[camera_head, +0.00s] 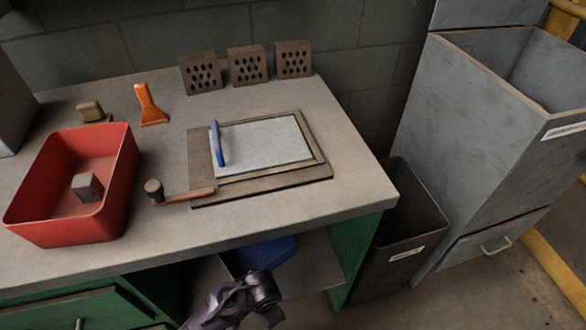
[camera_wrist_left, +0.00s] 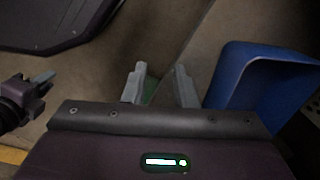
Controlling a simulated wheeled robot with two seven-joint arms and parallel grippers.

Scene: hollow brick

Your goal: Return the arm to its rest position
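My left gripper (camera_wrist_left: 160,85) shows in the left wrist view, with its two grey fingers apart and nothing between them. It hangs low, with the floor and a blue bin behind and beside it. In the head view, a dark purple part of one of my arms (camera_head: 238,298) shows at the bottom edge, below the front of the bench, with no fingers clearly visible. In the left wrist view my other gripper (camera_wrist_left: 40,82) is at the left edge, small and dark, and its opening cannot be made out.
The bench (camera_head: 235,225) holds a red tray (camera_head: 65,232) with a grey block, an orange scraper (camera_head: 150,105), a wooden board with a blue-handled plate (camera_head: 265,145) and three hollow bricks (camera_head: 247,65). The blue bin (camera_head: 262,255) is below; grey bins (camera_head: 480,140) stand right.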

